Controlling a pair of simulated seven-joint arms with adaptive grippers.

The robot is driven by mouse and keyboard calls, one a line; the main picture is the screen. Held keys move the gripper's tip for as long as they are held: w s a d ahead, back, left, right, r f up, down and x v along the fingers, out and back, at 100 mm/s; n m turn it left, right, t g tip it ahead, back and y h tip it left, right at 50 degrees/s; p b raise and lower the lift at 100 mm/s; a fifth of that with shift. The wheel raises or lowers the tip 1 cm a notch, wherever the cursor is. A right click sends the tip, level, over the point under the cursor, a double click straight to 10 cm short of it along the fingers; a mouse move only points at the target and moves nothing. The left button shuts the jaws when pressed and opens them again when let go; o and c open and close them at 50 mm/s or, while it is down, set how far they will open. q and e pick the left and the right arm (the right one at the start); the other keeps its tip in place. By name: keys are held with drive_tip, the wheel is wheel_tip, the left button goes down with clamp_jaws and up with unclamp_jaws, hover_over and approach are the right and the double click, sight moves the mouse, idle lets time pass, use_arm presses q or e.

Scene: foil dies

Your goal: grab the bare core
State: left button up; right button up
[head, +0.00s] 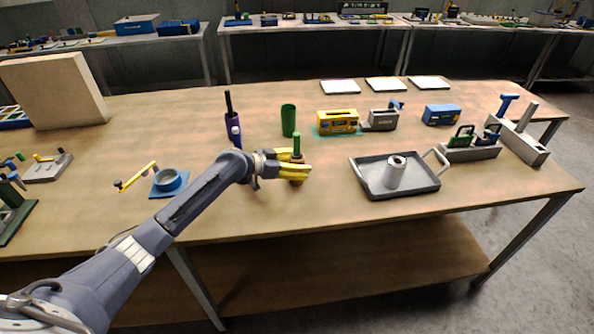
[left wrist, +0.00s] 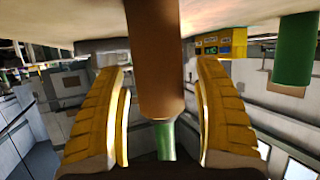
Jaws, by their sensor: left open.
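The bare core looks like the brown tube (left wrist: 155,65) in the left wrist view, with a narrower green piece (left wrist: 165,140) at one end. In the head view the green piece (head: 297,143) stands up above my yellow fingers, and the brown part is mostly hidden by them. My left gripper (head: 306,171) is open around the core, with one finger on each side. In the left wrist view its fingers (left wrist: 161,78) show a gap on both sides of the tube. My right gripper is not in view.
A green cylinder (head: 288,121) and a purple holder (head: 233,130) stand behind the gripper. A grey tray (head: 421,184) with a silver roll (head: 395,172) lies to the right. A yellow device (head: 338,122) stands farther back. The table front below the gripper is clear.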

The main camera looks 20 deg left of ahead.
use_arm(q)
drive_tip(key=c, duration=1.3)
drive_tip(key=shift+r, duration=0.15)
